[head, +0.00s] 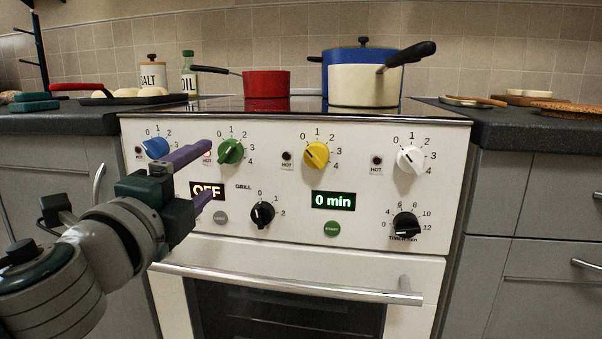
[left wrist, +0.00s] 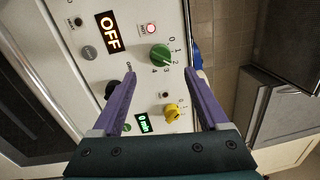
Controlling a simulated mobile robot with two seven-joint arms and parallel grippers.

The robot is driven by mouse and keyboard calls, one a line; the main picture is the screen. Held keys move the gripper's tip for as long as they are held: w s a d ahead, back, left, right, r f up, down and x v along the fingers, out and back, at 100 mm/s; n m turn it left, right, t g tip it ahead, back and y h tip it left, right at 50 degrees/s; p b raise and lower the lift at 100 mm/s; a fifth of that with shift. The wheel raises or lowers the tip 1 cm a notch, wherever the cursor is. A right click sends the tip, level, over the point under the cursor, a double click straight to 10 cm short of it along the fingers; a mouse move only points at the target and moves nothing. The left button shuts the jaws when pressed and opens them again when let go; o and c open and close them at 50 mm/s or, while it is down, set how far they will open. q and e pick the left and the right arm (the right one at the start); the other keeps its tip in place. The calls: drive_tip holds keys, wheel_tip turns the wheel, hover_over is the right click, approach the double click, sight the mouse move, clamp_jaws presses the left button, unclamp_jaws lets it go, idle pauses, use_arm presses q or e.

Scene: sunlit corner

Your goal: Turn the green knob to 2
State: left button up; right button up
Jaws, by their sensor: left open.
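The green knob (head: 230,151) is on the white stove panel, second from the left in the top row, with marks 0 to 4 around it. It also shows in the left wrist view (left wrist: 160,56). Its ridge points toward the right side of its scale, but I cannot tell the exact mark. The HOT lamp beside it glows red. My left gripper (head: 209,170) is open and empty, just left of and below the knob in the head view. In the left wrist view its purple fingers (left wrist: 160,75) are spread wide, with the knob beyond the tips. My right gripper is out of view.
The blue knob (head: 156,147) is partly behind my left gripper. The yellow knob (head: 316,155), white knob (head: 410,159) and black knobs (head: 262,215) share the panel. The oven handle (head: 285,285) juts out below. Pots stand on the hob above.

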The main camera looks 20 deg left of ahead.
use_arm(q)
drive_tip(key=shift+v, duration=1.2)
drive_tip(key=shift+r, duration=0.1)
drive_tip(key=s+r+n+g+y+p, duration=0.2)
drive_tip(key=s+r+n+g+p, duration=0.7)
drive_tip(key=p, duration=1)
drive_tip(key=s+d+r+n+g+h+p, duration=0.6)
drive_tip(key=s+d+r+p, duration=0.75)
drive_tip(key=p, duration=0.85)
wheel_tip(320, 180, up, 36)
drive_tip(key=a+p, duration=0.2)
drive_tip(key=p, duration=3.1)
drive_tip(key=shift+s+f+m+h, duration=0.2)
drive_tip(key=shift+s+m+h, duration=0.1)
drive_tip(key=shift+s+h, duration=0.1)
